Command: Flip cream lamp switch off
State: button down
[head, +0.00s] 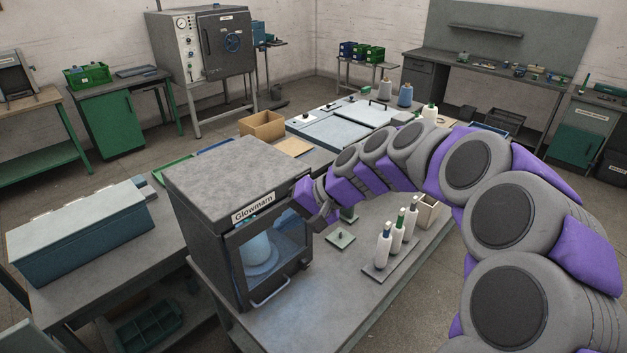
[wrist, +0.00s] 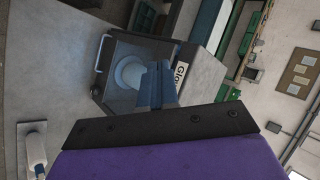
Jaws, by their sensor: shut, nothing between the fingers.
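A dark grey cabinet (head: 205,215) labelled "Glowmarn" stands on the bench at the left centre. Its front window shows a pale cone on a round base (head: 260,255), lit bluish inside. My gripper (head: 325,213) is at the cabinet's upper right front corner; I cannot tell whether it touches. In the wrist view, my gripper's blue-grey fingers (wrist: 157,75) are shut and empty, in front of the cabinet (wrist: 205,72) and partly covering its label and window. The pale cone (wrist: 130,72) shows beside them. I cannot make out a cream lamp switch in either view; my gripper may hide it.
A handle (head: 270,293) sticks out below the window. The front bench surface (head: 310,320) is clear.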

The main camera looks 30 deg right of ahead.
jog(key=w+d+f+m+t+h, duration=0.1)
jog(key=w+d+m+t, duration=0.25)
jog(key=d, duration=0.75)
jog(key=w+d+f+m+t, duration=0.1)
jog(key=w+d+m+t, duration=0.2)
jog(key=d, duration=0.7)
jog(key=w+a+f, duration=0.2)
jog(key=w+a, duration=0.1)
jog(key=w, duration=0.3)
jog(key=w+a+f+g+b, duration=0.1)
jog(key=w+a+f, duration=0.1)
jog(key=w, duration=0.3)
jog(key=shift+w+a+f, duration=0.25)
jog(key=shift+w+a, duration=0.15)
jog(key=shift+a, duration=0.3)
jog(key=shift+n+g, duration=0.25)
